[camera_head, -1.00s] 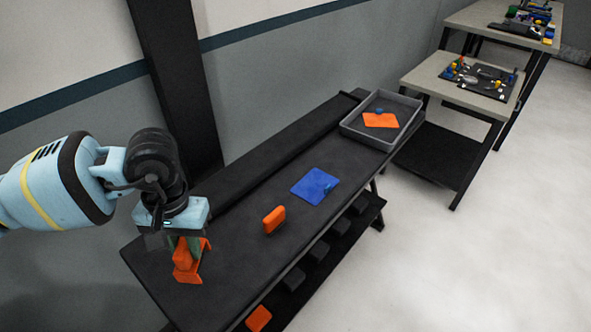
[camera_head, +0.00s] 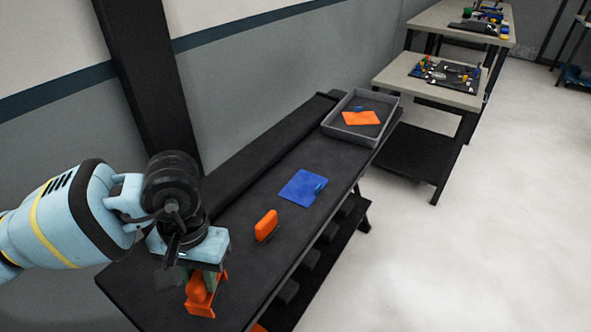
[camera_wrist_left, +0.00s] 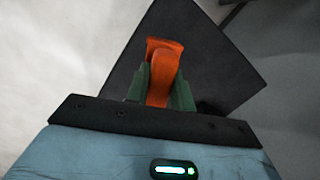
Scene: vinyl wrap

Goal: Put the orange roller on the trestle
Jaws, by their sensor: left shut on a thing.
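My left gripper (camera_head: 200,280) is shut on an orange object, apparently the orange roller (camera_head: 203,299), over the near end of the dark trestle table (camera_head: 240,262). The wrist view shows the roller (camera_wrist_left: 162,72) between the green fingers (camera_wrist_left: 162,88), its upper part sticking out past them. The fingers hide part of the roller. I cannot tell whether it touches the table top. My right gripper is not in view.
An orange block (camera_head: 266,225) stands farther along the table, then a blue cloth (camera_head: 303,187) and a grey tray (camera_head: 328,128) holding an orange sheet (camera_head: 361,118). A lower shelf runs underneath. A workbench (camera_head: 430,88) stands beyond; the floor at right is clear.

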